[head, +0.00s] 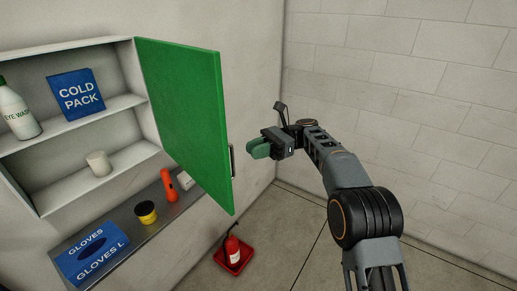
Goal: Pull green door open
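The green door (187,112) of the white wall cabinet stands swung out from it, with the shelves exposed to its left. Its dark handle (232,160) is at the free right edge. My gripper (257,149), with green fingertips, is to the right of the door's free edge, a little above and right of the handle. It looks apart from both. The fingers overlap in this view, so I cannot tell whether there is a gap between them. Nothing shows in them. The handle's far side is hidden.
The cabinet (68,47) holds a cold pack box (76,94), an eye wash bottle (17,112) and a white roll (98,163). Below, a grey ledge (122,232) carries a gloves box (92,251), a yellow tub (146,212) and an orange flashlight (169,186).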

